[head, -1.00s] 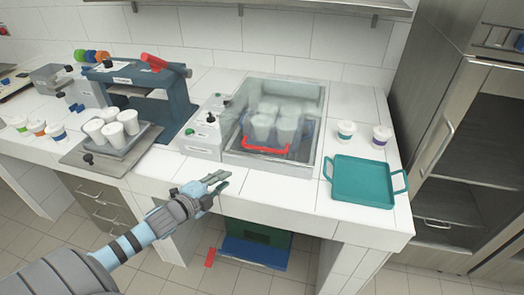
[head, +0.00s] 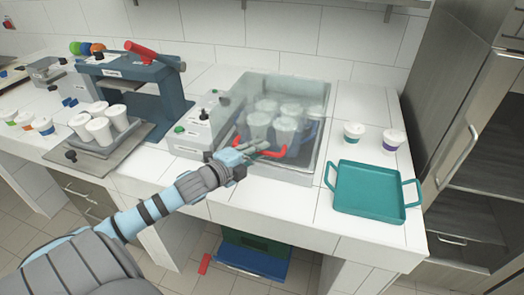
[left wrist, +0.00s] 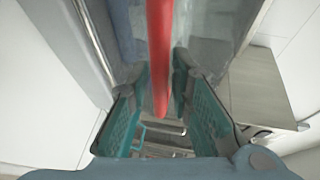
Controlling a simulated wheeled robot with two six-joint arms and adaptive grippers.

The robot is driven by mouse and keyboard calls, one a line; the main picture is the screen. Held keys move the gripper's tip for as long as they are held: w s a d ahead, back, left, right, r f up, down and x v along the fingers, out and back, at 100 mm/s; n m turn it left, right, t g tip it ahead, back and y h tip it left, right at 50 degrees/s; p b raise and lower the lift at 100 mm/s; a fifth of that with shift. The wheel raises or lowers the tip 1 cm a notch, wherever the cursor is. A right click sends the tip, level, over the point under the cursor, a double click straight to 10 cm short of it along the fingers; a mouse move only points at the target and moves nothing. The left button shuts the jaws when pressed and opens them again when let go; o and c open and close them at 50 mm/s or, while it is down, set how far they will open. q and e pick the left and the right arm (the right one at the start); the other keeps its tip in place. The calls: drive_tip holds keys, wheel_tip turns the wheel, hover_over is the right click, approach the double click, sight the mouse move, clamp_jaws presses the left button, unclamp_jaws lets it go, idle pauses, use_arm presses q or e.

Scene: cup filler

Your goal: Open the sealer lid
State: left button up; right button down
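A grey box-shaped machine with a clear lid (head: 268,92) stands at the middle of the counter, and the lid lies over it with several white cups showing through. The lid's red handle (head: 273,154) is at its front edge. My left gripper (head: 258,149) is at the handle's left part. In the left wrist view, the red handle (left wrist: 159,55) runs between the two open fingers (left wrist: 158,90), with gaps on both sides. The fingertips partly hide the handle in the head view. My right gripper is not in view.
A teal tray (head: 370,190) with two handles lies on the counter to the right, with two lidded cups (head: 354,133) behind it. A dark blue press (head: 130,80) with a red lever and a tray of cups stands to the left.

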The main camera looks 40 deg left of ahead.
use_arm(q)
drive_tip(key=shift+a, duration=0.1)
drive_tip(key=shift+c, duration=0.6)
drive_tip(key=c, duration=0.3)
clamp_jaws()
